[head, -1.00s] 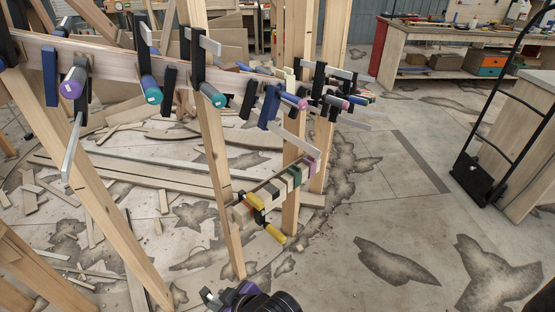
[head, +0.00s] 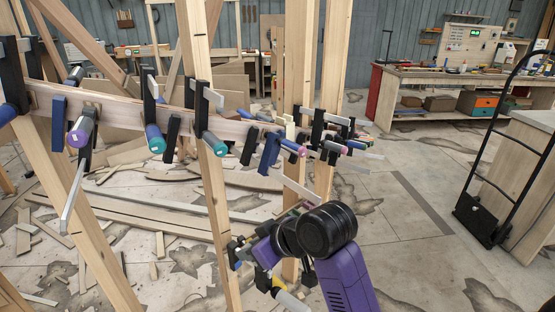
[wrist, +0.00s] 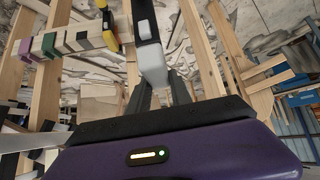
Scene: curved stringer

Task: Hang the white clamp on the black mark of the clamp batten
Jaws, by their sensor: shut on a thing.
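The white clamp (wrist: 152,62) is held in my gripper (wrist: 160,92), its white part and black bar pointing away from my wrist. My fingers are shut on it. In the head view a whitish handle (head: 291,300) shows below my wrist, probably the same clamp. The clamp batten (wrist: 38,47) lies to the left of the held clamp in the wrist view, with purple, green and dark bands. A dark band that looks like the black mark (wrist: 82,40) is close to a yellow clamp (wrist: 109,26). The held clamp looks apart from the batten. My arm hides most of the batten in the head view.
A long curved stringer (head: 110,110) carries several clamps with purple, teal and blue handles above and left of my arm. Upright wooden posts (head: 213,200) stand close by. Boards and offcuts litter the floor. A black hand truck (head: 485,215) stands right; floor between is clear.

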